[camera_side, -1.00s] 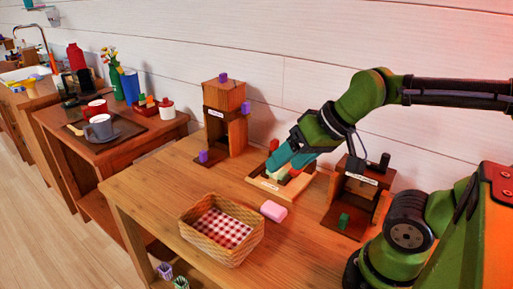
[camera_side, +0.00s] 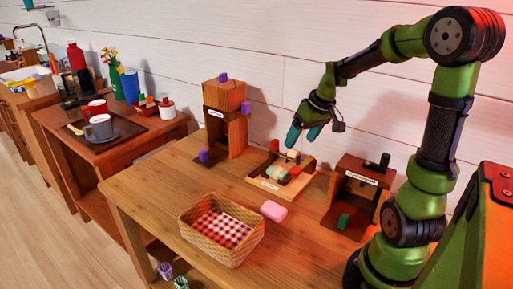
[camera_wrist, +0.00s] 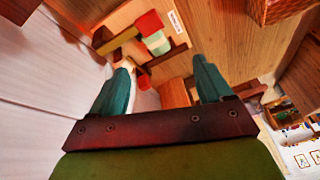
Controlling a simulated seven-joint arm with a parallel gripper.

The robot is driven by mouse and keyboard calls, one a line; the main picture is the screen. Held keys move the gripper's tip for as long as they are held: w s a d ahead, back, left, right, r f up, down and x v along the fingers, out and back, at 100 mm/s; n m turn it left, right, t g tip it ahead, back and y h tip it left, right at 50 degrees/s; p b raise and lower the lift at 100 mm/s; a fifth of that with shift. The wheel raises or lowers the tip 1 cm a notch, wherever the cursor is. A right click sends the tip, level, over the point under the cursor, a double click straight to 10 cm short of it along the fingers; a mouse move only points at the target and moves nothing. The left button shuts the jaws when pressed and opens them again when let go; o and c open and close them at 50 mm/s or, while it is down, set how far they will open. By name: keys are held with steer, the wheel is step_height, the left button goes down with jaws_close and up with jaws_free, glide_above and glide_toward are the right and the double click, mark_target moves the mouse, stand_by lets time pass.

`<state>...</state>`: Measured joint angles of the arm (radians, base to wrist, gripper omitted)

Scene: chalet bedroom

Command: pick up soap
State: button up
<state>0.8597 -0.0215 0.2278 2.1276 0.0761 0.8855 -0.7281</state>
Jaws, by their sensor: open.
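A pink rounded bar, which looks like the soap (camera_side: 273,210), lies flat on the wooden table just right of the wicker basket. It does not show in the wrist view. My gripper (camera_side: 303,138) hangs in the air above the back part of the wooden tray, behind the soap and well above it. Its two teal fingers are apart with nothing between them; they also show spread in the wrist view (camera_wrist: 162,68).
The wicker basket (camera_side: 187,222) has a checked lining. The shallow wooden tray (camera_side: 264,184) holds several coloured pieces. Small wooden shelf units stand left (camera_side: 237,132) and right (camera_side: 352,208) of the tray. Bare tabletop (camera_side: 145,190) lies left of the basket.

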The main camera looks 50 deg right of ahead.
steer(key=w+d+n, duration=0.1)
steer(key=w+n, duration=0.1)
steer(key=n, duration=0.1)
glide_above(278, 169)
steer(key=s, duration=0.3)
steer(key=shift+n, duration=0.4)
steer(key=f, duration=0.6)
steer(key=a+f, duration=0.1)
steer(key=f, duration=0.3)
steer(key=shift+w+f, duration=0.1)
steer(key=shift+w, duration=0.15)
steer(key=shift+d+x, duration=0.25)
steer(key=shift+x, duration=1.1)
steer(key=shift+d+x, duration=0.25)
steer(key=shift+x, duration=1.05)
steer(key=shift+c, duration=0.4)
